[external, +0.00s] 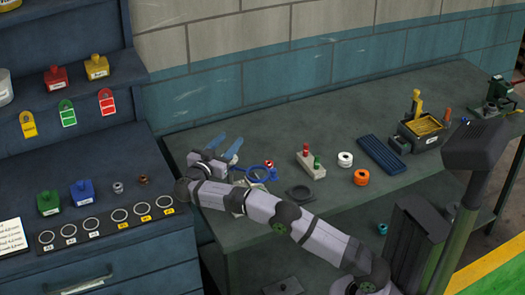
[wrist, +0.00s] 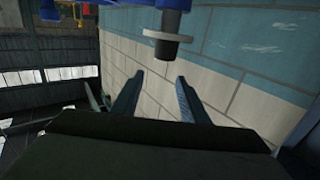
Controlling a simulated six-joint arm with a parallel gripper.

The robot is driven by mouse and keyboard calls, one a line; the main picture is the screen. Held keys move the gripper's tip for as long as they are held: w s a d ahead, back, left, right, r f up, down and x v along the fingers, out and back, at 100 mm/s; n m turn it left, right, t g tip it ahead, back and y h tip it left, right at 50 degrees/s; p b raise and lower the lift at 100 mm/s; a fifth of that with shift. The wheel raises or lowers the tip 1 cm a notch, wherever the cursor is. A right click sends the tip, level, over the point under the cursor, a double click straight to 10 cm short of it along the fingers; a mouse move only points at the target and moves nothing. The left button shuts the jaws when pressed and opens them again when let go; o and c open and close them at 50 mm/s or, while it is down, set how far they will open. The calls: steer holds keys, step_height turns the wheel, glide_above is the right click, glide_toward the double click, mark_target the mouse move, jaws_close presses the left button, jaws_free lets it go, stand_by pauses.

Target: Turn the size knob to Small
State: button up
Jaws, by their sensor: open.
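My gripper (external: 233,138) is over the left end of the long workbench, its two blue fingers spread and pointing up toward the wall. In the wrist view the fingers (wrist: 160,77) are apart with nothing between them. A blue part with a dark stem and a grey disc (wrist: 170,36) shows at the top of that view, beyond the fingertips; I cannot tell what it belongs to. A blue ring-shaped fixture (external: 261,174) is on the bench just right of my gripper, partly hidden by my arm. I cannot make out a size knob or its Small mark in either view.
A blue cabinet (external: 110,155) with padlock-like pieces stands left. The brick wall (external: 290,50) is behind.

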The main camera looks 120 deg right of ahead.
steer(key=shift+r+p, duration=0.55)
steer(key=shift+r, duration=2.45)
steer(key=shift+w+d+f+n+t+h+p, duration=0.3)
steer(key=shift+w+n+h, duration=0.1)
steer(key=shift+w+h, duration=0.2)
steer(key=f+h, duration=0.1)
steer(key=f+n+t+h, duration=0.1)
steer(key=w+f+n+t+p, duration=0.1)
steer(key=f, duration=0.1)
steer(key=shift+w+a+h, duration=0.1)
steer(key=shift+a+h, duration=0.3)
step_height(320, 180, down, 6)
steer(key=a+n+t+h, duration=0.1)
steer(key=a+n+t, duration=0.1)
steer(key=a+t, duration=0.1)
steer(key=shift+s+r+p+x, duration=0.15)
steer(key=shift+p+x, duration=0.7)
steer(key=shift+x, duration=0.8)
steer(key=shift+s+r+p+x, duration=0.15)
steer(key=shift+p+x, duration=0.7)
steer(key=shift+x, duration=0.75)
steer(key=shift+s+d+f, duration=0.1)
steer(key=shift+s+d, duration=0.15)
steer(key=shift+d, duration=0.2)
